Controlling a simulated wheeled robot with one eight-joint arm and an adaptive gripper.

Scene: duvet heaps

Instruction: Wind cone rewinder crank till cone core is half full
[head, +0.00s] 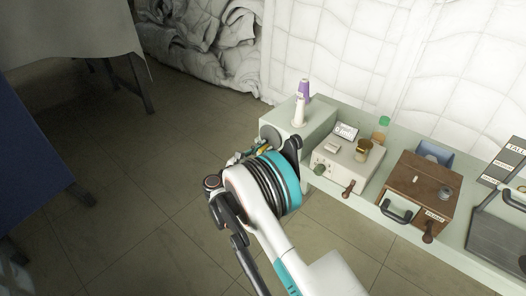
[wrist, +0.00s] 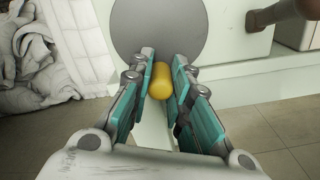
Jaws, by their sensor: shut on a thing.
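The cone rewinder is a pale green box (head: 311,125) at the left end of the bench. A white cone core (head: 298,111) stands upright on it, with a purple thread cone (head: 304,89) behind. I cannot tell how much thread the white cone carries. A grey crank disc (wrist: 160,25) is on the box's side and shows partly in the head view (head: 269,135). A yellow crank knob (wrist: 160,82) sticks out from the disc's lower part. My gripper (wrist: 160,72) is shut on this knob, one teal-padded finger on each side. In the head view my arm hides most of it.
Right of the rewinder stand a beige box with a small display (head: 346,131) and a brown wooden box (head: 418,185) with a handle and crank. A dark grey device (head: 497,240) is at the far right. Floor is clear to the left; duvet heaps (head: 205,35) lie behind.

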